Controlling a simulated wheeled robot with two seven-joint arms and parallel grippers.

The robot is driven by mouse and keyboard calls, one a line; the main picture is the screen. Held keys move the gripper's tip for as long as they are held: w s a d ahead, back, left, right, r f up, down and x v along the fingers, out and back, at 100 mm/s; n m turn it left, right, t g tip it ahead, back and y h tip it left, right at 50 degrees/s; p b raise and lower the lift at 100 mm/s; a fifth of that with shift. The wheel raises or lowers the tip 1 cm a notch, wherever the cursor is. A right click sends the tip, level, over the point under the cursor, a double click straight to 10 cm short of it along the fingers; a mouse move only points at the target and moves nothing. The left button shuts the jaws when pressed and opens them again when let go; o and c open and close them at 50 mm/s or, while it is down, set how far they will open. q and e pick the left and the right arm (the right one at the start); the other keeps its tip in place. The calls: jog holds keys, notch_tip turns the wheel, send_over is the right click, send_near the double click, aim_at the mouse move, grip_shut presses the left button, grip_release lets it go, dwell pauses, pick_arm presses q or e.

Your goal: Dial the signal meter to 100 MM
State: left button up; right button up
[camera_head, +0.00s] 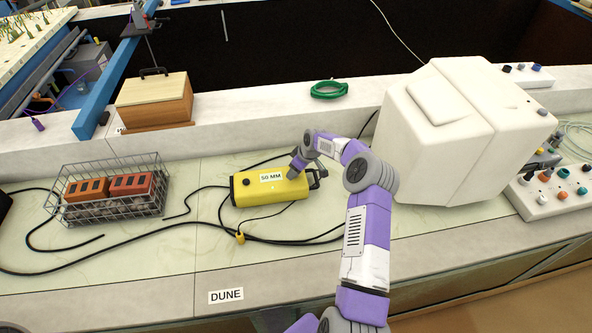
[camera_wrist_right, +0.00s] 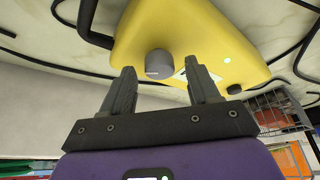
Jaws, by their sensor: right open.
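The yellow signal meter (camera_head: 255,194) lies on the pale bench in the middle of the head view. Its white label (camera_head: 271,177) reads 50 MM. My right gripper (camera_head: 293,172) is over the right part of the meter, and its fingers are hard to make out there. In the right wrist view the yellow meter (camera_wrist_right: 205,32) fills the top. A grey dial knob (camera_wrist_right: 159,63) shows between the tips of my open right gripper (camera_wrist_right: 160,76). I cannot tell whether the fingers touch the knob. The label is mostly hidden behind a finger in the wrist view. My left gripper is out of view.
A wire basket (camera_head: 152,200) with orange-red blocks stands left of the meter. Black cables (camera_head: 140,232) cross the bench, one with a yellow clip (camera_head: 240,238). A large white housing (camera_head: 440,150) stands to the right. A wooden box (camera_head: 155,105) and green hose coil (camera_head: 329,90) sit behind.

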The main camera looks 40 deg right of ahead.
jog(key=shift+w+f, duration=0.1)
jog(key=shift+f, duration=0.15)
jog(key=c, duration=1)
jog(key=shift+c, duration=0.2)
